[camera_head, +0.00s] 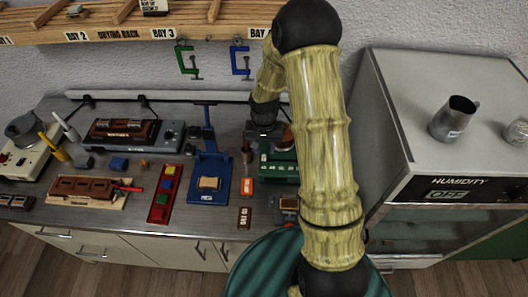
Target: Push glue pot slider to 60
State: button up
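A grey round pot (24,129) sits on a cream base (22,158) at the far left of the bench, and it looks like the glue pot. Its slider and scale are too small to read, so I cannot tell the setting. My gripper (263,130) points down over the right part of the bench, at the back edge of a green device (279,168). It is far to the right of the pot. The fingers are small and dark, partly lost against the things behind, and I cannot tell whether they touch anything.
A yellow-handled tool (54,146) and a white one stand beside the pot. A grey device (132,134), a blue press (209,172) and a red tray (163,205) lie between pot and gripper. A drying rack (115,22) hangs above. A humidity cabinet (440,120) stands at right.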

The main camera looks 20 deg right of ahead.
aim_at(264, 156)
jog(key=shift+f+p, duration=0.3)
jog(key=shift+f, duration=1.55)
grip_shut()
